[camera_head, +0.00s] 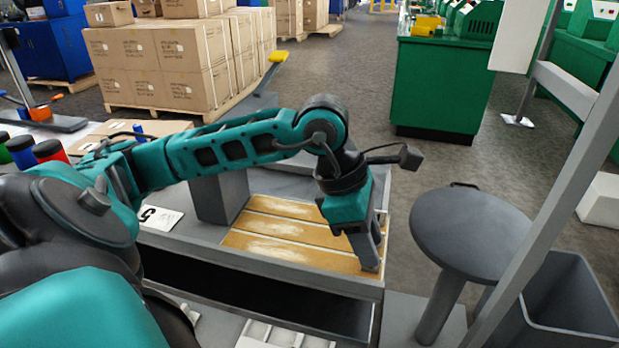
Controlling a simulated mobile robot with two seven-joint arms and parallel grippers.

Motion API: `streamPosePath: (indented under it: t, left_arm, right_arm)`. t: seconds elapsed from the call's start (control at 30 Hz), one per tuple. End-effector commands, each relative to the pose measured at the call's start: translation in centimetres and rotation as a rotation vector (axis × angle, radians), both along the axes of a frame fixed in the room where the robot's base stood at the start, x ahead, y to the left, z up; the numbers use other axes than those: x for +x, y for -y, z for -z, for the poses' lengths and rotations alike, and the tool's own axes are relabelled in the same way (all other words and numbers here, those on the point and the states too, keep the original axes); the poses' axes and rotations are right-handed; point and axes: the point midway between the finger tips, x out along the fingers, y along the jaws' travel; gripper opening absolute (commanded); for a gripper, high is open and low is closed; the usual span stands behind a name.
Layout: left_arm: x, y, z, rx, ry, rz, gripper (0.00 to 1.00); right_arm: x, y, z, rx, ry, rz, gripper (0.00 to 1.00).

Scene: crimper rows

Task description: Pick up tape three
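No roll of tape can be made out for certain. My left gripper (370,248) points down at the right end of a tan panel (285,229) with lighter streaks, set in a grey workbench (205,243). Its fingertips are at or just above the panel's right edge; contact cannot be told. The fingers are seen nearly edge-on, so their opening is unclear, and nothing held shows between them. The arm hides part of the bench behind it. My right gripper is out of view.
A grey post (219,198) stands on the bench left of the panel. Dark-topped cylinders, one red (50,152), stand at the left edge. A round grey stool (470,230) and a grey bin (565,305) are at right.

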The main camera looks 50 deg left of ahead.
Motion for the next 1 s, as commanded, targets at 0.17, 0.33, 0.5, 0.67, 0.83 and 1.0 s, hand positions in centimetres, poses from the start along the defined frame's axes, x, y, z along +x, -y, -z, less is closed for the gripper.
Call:
streamPosePath:
  t: [0.17, 0.33, 0.5, 0.67, 0.83, 1.0]
  left_arm:
    - [0.8, 1.0, 2.8, -0.003, -0.004, 0.001, 0.35]
    - [1.1, 1.4, 3.8, -0.002, -0.002, 0.001, 0.35]
    - [1.1, 1.4, 3.8, -0.002, -0.001, 0.001, 0.35]
    - [1.1, 1.4, 3.8, -0.001, -0.002, 0.001, 0.24]
    - [1.1, 1.4, 3.8, -0.001, -0.002, 0.001, 0.07]
    - [1.1, 1.4, 3.8, -0.001, -0.002, 0.001, 0.00]
  right_arm:
    - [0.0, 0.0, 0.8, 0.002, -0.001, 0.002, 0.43]
    - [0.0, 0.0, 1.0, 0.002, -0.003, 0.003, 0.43]
    - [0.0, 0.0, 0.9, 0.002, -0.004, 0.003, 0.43]
    - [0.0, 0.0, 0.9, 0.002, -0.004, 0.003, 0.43]
    - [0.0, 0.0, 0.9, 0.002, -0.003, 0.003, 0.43]
    - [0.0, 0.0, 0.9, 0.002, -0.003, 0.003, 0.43]
